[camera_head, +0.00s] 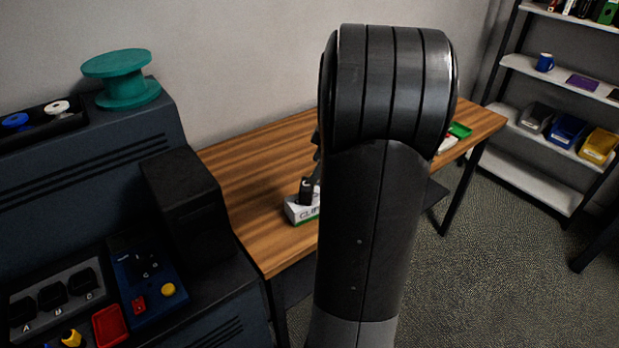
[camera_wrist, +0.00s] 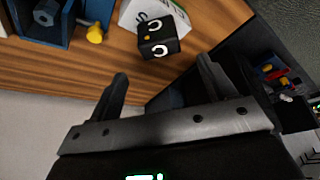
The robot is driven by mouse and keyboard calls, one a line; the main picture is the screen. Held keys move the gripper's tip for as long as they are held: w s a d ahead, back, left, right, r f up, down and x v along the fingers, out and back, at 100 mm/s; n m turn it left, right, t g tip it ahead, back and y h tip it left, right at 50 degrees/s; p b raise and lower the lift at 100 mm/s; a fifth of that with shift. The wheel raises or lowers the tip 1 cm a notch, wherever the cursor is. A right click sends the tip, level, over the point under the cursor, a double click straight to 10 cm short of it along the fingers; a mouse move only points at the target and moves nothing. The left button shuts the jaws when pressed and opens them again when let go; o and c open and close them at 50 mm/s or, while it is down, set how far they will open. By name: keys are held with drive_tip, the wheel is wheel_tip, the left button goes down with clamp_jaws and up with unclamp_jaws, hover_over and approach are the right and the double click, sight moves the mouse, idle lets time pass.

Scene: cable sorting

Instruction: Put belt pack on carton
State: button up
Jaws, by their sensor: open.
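The carton (camera_head: 301,215) is a small white box with green edging and dark lettering, on the wooden table. The belt pack (camera_head: 306,188) is a small black block. It appears to rest on top of the carton, near the edge of my arm. In the wrist view the belt pack (camera_wrist: 158,38) shows white ring marks and overlaps the white carton (camera_wrist: 180,12). My gripper (camera_wrist: 160,69) is open and empty, with the belt pack just beyond its fingertips and apart from them. In the head view my arm hides most of the gripper and part of the carton.
The wooden table (camera_head: 250,165) has bare room left of the carton. A dark console (camera_head: 165,125) with a teal spool (camera_head: 122,78) stands at left. In the wrist view a blue bin (camera_wrist: 62,25) and a yellow-ended item (camera_wrist: 95,34) lie near the carton.

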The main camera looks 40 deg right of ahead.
drive_tip(key=s+a+r+m+h, duration=0.1)
drive_tip(key=s+a+r+m, duration=0.2)
drive_tip(key=a, duration=0.6)
drive_tip(key=s+a+r+m+h, duration=0.1)
drive_tip(key=s+a+r, duration=0.2)
drive_tip(key=a+r, duration=0.4)
drive_tip(key=s+a+f+m+t+h, duration=0.1)
drive_tip(key=s+a+m, duration=0.4)
drive_tip(key=s+a, duration=0.6)
drive_tip(key=shift+a+f+t, duration=0.3)
drive_tip(key=shift+a+t, duration=0.25)
drive_tip(key=shift+t, duration=0.15)
